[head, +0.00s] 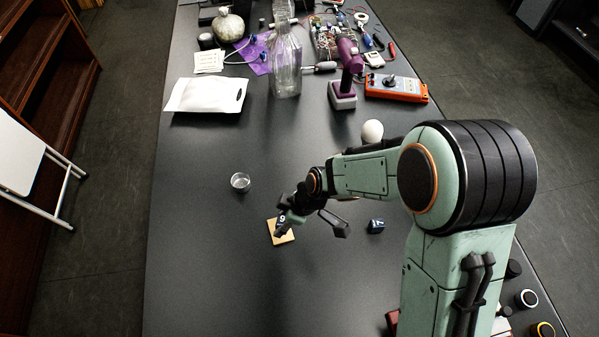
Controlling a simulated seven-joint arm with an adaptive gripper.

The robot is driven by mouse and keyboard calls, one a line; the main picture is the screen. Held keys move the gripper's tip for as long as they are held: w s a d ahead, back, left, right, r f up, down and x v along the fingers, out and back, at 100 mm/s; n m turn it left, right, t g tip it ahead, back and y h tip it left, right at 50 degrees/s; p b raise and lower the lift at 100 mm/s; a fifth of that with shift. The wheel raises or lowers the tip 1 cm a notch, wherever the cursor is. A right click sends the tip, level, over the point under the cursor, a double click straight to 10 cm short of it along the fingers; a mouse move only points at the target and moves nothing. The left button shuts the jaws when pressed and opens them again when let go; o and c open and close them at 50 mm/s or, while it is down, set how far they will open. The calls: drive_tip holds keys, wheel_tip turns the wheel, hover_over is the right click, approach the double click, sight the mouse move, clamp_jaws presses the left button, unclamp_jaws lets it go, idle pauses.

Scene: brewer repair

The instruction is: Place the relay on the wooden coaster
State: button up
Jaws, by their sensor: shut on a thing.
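The wooden coaster (287,238) is a small tan square lying on the dark table, left of my arm. My gripper (281,224) is over the coaster and covers part of it. It is shut on a small dark piece with a white mark, which looks like the relay (282,218). The fingers hide much of this piece. I cannot tell whether it touches the coaster or is held just above it.
A small dark blue block (376,226) with a white mark stands right of the coaster. A small clear glass cup (240,182) stands behind left. A white ball (372,131), glass bottle (286,65) and orange meter (396,88) are farther back. The table's front left is clear.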

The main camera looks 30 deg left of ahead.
sight(279, 219)
drive_tip(key=a+f, duration=0.1)
drive_tip(key=w+a+f, duration=0.1)
drive_tip(key=shift+w+f, duration=0.15)
drive_tip(key=shift+f, duration=0.2)
drive_tip(key=shift+w+a+f, duration=0.1)
drive_tip(key=shift+f, duration=1.6)
drive_tip(key=o, duration=1)
drive_tip(key=shift+f, duration=0.15)
drive_tip(key=shift+o, duration=0.2)
